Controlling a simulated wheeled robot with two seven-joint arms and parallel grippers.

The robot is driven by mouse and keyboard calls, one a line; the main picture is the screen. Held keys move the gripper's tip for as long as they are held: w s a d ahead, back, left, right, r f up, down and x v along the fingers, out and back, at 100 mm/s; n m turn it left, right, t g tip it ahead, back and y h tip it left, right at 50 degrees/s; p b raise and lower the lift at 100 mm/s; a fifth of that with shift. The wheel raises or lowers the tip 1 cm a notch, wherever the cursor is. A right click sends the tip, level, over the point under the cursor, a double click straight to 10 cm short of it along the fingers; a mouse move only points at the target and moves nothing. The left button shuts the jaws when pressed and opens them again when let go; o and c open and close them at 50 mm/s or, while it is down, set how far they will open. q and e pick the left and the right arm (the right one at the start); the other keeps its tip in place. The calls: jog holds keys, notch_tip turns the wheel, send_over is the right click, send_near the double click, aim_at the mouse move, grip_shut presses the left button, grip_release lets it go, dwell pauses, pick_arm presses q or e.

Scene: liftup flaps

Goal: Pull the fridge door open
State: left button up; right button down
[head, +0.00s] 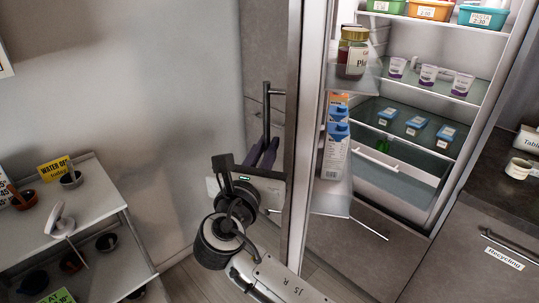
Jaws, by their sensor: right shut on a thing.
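The fridge door (292,220) stands ajar, seen nearly edge-on in the middle of the head view. Its dark outer face is on the left, and its inner racks, with a jar and cartons, are on the right. The dark vertical door handle (266,126) is on the outer face. My right gripper (265,153) is shut on the lower part of the handle; its fingers hide part of it. The open fridge interior (409,100) shows to the right, with cups and lidded boxes on shelves. My left gripper is out of view.
A light shelf unit (99,200) with small pots and signs stands at the left by the wall. A strip of floor shows below the door.

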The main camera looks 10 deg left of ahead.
jog(key=shift+w+a, duration=0.1)
jog(key=shift+a, duration=0.35)
jog(key=c, duration=2.1)
grip_release()
jog(key=s, duration=0.3)
jog(key=s+a, duration=0.1)
jog(key=s, duration=0.2)
jog(key=s+b, duration=0.1)
jog(key=s, duration=0.3)
jog(key=shift+s+a, duration=0.1)
jog(key=shift+a, duration=0.05)
